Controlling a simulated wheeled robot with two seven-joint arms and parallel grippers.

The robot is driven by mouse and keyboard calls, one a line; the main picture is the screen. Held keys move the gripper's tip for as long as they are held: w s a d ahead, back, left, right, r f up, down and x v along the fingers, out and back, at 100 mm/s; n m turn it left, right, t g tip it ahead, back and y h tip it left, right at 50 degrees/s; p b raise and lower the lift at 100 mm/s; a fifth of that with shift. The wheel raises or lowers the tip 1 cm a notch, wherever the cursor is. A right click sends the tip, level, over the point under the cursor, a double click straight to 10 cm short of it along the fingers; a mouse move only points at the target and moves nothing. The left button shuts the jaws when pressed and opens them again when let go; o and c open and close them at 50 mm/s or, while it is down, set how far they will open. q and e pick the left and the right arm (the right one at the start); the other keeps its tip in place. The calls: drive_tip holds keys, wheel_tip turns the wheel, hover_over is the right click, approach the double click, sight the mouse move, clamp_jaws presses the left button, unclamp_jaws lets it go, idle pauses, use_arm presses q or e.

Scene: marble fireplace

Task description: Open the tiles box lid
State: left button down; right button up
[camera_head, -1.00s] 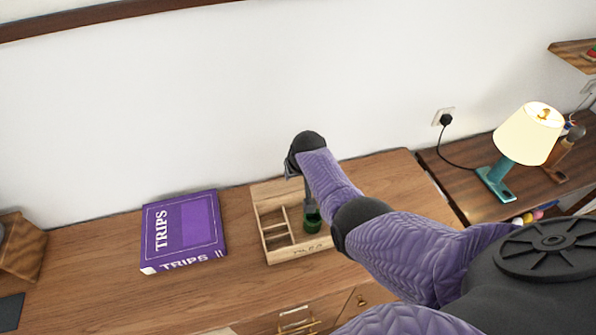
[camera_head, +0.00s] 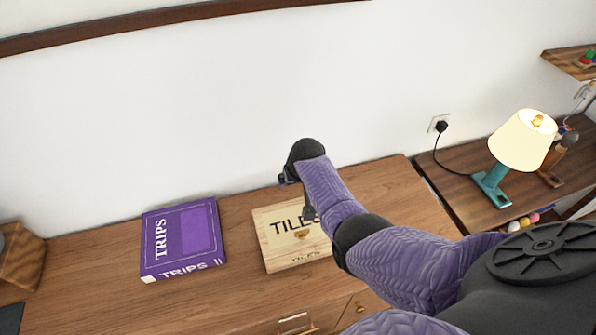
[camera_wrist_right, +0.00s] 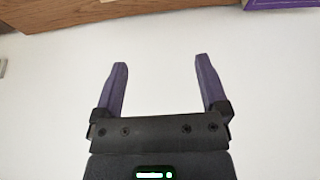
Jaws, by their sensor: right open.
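The tiles box (camera_head: 285,258) is a pale wooden box on the wooden cabinet, right of the purple book. Its lid (camera_head: 272,222) lies down over the box, with "TILES" lettering partly hidden by my right arm. My left gripper is out of view.
The purple TRIPS book (camera_head: 182,240) lies left of the box on the cabinet top (camera_head: 100,275). The white wall (camera_head: 150,120) rises behind. A lit lamp (camera_head: 523,140) stands on a separate surface at right. The cabinet top right of the box is partly clear.

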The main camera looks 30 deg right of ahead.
use_arm(q)
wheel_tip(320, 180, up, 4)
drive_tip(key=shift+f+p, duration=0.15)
drive_tip(key=shift+p, duration=1.05)
use_arm(e)
drive_tip(key=v, duration=0.8)
